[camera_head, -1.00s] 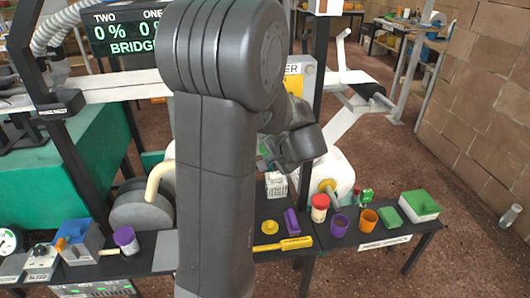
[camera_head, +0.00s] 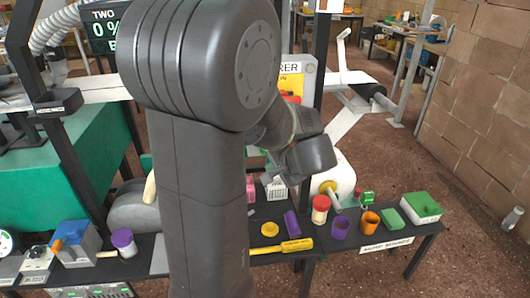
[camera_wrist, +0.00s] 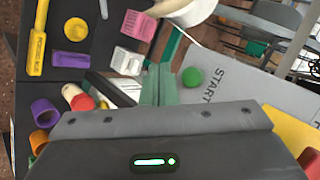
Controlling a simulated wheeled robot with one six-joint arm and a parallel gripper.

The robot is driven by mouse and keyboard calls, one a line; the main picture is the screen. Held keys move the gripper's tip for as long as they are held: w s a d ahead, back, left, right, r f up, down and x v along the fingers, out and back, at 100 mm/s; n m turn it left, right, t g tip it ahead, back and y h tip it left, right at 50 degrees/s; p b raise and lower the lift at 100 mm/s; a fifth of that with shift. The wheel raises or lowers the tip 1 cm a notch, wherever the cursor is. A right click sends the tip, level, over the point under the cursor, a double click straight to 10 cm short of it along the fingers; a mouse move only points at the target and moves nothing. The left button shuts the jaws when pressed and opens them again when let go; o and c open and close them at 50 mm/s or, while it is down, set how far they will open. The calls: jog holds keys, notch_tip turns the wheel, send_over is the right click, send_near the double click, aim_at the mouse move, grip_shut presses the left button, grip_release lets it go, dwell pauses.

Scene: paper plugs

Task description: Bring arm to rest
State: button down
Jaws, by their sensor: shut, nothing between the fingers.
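My gripper (camera_wrist: 158,85) shows in the wrist view as two greenish fingers pressed together with nothing between them. It is above the workbench area, apart from the small items around it. In the head view my dark grey arm fills the middle of the picture and is bent at a large joint. My wrist reaches to the right behind it, over the back of the bench. My fingertips are mostly hidden by the arm in that view.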

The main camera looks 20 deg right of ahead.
jog(key=shift+w, duration=0.1)
dwell(0.3)
jog(key=p, duration=0.1)
jog(key=w+p, duration=0.2)
jog(key=shift+d+r, duration=0.25)
jog(key=shift+d, duration=0.05)
jog(key=shift+p, duration=0.4)
jog(key=s+a+b, duration=0.1)
jog(key=s+b, duration=0.1)
jog(key=s, duration=0.4)
jog(key=shift+a+f+b, duration=0.25)
jog(key=shift+b, duration=0.1)
